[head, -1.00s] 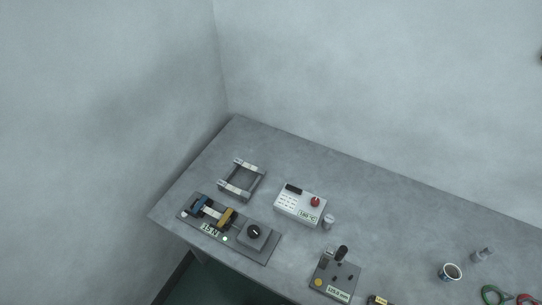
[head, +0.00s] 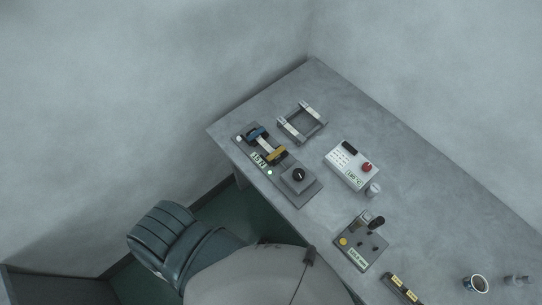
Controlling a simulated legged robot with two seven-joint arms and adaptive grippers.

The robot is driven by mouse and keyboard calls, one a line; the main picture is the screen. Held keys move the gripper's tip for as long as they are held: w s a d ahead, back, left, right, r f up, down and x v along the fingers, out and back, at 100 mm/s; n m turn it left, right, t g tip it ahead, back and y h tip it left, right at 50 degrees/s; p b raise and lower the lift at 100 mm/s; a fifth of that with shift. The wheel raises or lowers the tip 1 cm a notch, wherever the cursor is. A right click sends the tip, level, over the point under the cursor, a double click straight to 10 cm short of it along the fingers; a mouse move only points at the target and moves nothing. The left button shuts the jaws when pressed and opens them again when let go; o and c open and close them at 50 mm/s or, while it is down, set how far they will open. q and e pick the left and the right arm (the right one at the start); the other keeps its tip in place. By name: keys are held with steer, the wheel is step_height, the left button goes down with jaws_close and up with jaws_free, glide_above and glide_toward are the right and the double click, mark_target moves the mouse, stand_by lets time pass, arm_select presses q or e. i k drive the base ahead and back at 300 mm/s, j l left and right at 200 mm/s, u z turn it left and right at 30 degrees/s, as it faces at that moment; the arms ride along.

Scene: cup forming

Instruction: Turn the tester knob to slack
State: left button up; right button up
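The tester (head: 310,192) is a dark flat plate near the left end of the grey table in the head view. Its black round knob (head: 299,174) sits on a grey block at the plate's near right end, with a pale pointer mark. A blue clamp (head: 254,133) and a yellow clamp (head: 277,154) stand along the plate, with a pale strip between them. A small label and a lit greenish-white lamp (head: 270,172) are on its near edge. Neither of my grippers is in view.
Behind the tester lies a grey square frame (head: 287,127). To its right are a white box with a red knob (head: 352,168), a small metal cylinder (head: 373,190) and a grey device with a black lever (head: 363,243). A cup (head: 476,284) stands farther right.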

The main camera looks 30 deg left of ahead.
mark_target(298, 174)
steer(key=k+l, duration=0.1)
steer(key=k, duration=0.35)
steer(key=k+l, duration=0.1)
steer(key=k, duration=0.4)
